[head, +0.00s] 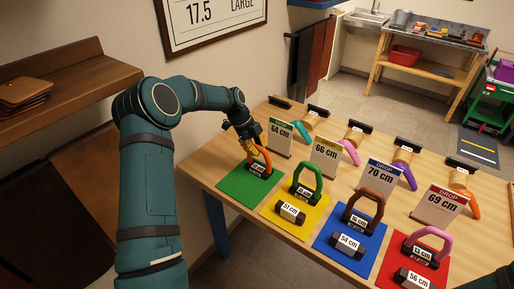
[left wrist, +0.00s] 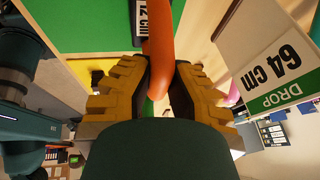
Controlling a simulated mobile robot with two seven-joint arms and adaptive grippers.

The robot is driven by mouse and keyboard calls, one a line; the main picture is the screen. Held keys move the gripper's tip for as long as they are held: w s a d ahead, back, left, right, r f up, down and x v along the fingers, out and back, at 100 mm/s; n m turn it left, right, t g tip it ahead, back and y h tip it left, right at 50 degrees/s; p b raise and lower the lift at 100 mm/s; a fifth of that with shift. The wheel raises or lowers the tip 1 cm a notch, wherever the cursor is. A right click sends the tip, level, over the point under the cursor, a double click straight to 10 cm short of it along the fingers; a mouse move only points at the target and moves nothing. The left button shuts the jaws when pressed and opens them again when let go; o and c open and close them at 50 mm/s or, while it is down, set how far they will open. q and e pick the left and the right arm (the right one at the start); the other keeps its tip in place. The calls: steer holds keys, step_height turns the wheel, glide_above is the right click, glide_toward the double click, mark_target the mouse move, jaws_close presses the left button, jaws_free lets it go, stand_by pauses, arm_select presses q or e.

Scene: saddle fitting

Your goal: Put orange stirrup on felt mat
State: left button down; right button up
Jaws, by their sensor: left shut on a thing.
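The orange stirrup (head: 266,157) stands upright over the green mat (head: 236,184), its dark labelled base (head: 258,169) within the mat's outline. I cannot tell whether the base bears fully on the mat. My left gripper (head: 252,150) is shut on the upper part of its orange loop. In the left wrist view the orange loop (left wrist: 158,50) passes between the yellow-and-black fingers (left wrist: 158,85), with the green mat (left wrist: 85,25) behind it. My right gripper is not in view.
A "64 cm" drop sign (head: 280,136) stands close behind the green mat. To the right are a green stirrup (head: 307,180) on a yellow mat (head: 291,228), a brown stirrup (head: 365,205) on a blue mat (head: 335,256), and a pink stirrup (head: 430,241) on a red mat (head: 390,272).

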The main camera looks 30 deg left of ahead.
arm_select(q)
steer(key=shift+f, duration=0.1)
steer(key=c, duration=1.1)
jaws_free()
steer(key=shift+o, duration=0.2)
steer(key=shift+r, duration=0.2)
steer(key=v, duration=1.2)
steer(key=shift+p, duration=0.45)
